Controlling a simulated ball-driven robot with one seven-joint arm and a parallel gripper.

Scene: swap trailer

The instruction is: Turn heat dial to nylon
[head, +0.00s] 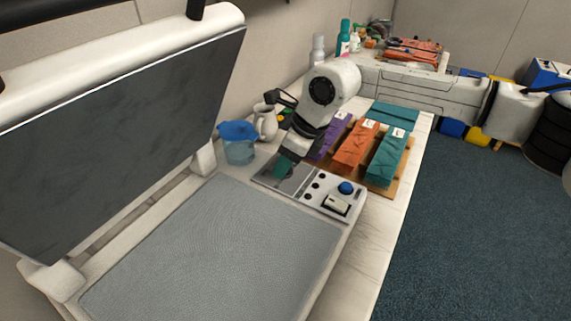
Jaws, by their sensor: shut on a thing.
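The control panel (327,206) is a light plate at the back right corner of the press bed. It carries a dark grey face (298,181), several small black knobs (315,186), a round blue knob (345,188) and a cream block (337,204). My gripper (283,168) points down at the panel's far left end, over the dark face. A teal patch shows at its tips. I cannot tell if it is the fingers or a held piece. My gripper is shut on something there. I cannot make out the heat dial or its nylon mark.
The raised press lid (120,125) stands at left above the grey bed (215,250). A blue-topped container (239,145) and a pale jug (266,122) stand behind the panel.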

